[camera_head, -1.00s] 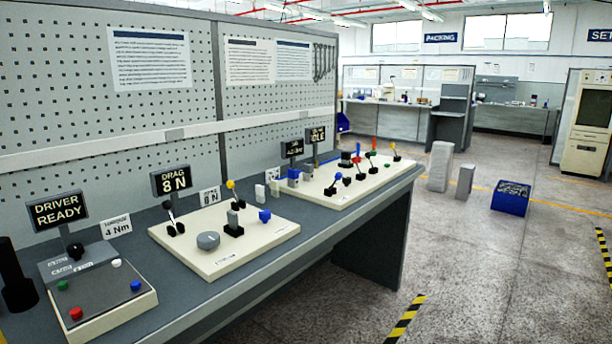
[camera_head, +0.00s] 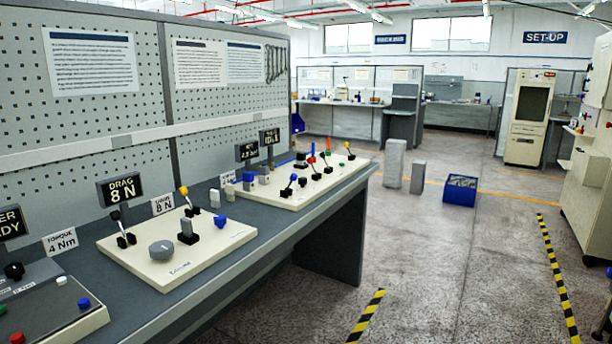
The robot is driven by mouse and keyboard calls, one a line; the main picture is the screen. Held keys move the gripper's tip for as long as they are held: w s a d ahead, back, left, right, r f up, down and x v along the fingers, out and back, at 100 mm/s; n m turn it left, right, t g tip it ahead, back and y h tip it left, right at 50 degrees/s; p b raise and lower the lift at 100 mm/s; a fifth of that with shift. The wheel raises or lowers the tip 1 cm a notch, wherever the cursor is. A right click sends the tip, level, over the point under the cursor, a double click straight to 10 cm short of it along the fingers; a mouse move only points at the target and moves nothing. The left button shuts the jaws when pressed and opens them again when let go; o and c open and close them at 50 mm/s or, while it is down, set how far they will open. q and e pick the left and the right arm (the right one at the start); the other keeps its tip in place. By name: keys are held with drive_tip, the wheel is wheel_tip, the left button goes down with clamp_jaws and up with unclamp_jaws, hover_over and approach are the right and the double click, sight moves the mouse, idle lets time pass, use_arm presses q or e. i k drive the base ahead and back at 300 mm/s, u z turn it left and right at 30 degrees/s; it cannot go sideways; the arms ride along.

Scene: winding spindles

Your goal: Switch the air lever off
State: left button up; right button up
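The bench has two cream lever panels, and I cannot read which lever is the air lever. The near panel (camera_head: 215,254) has a black-knobbed lever (camera_head: 121,228), a yellow-knobbed lever (camera_head: 187,199), a grey round knob (camera_head: 161,250) and a blue knob (camera_head: 221,221). The far panel (camera_head: 268,200) has several small levers, among them a blue-knobbed one (camera_head: 290,184), a red-knobbed one (camera_head: 311,166) and a yellow-knobbed one (camera_head: 349,150). Neither of my grippers is in view.
A grey button box (camera_head: 60,310) sits at the bench's near left end. A sign reading DRAG 8 N (camera_head: 123,190) stands behind the near panel. Grey blocks (camera_head: 395,163) and a blue crate (camera_head: 460,190) stand on the floor.

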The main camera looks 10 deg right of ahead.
sight(293, 177)
drive_tip(key=z, duration=0.35)
drive_tip(key=i, duration=1.85)
drive_tip(key=u, duration=0.7)
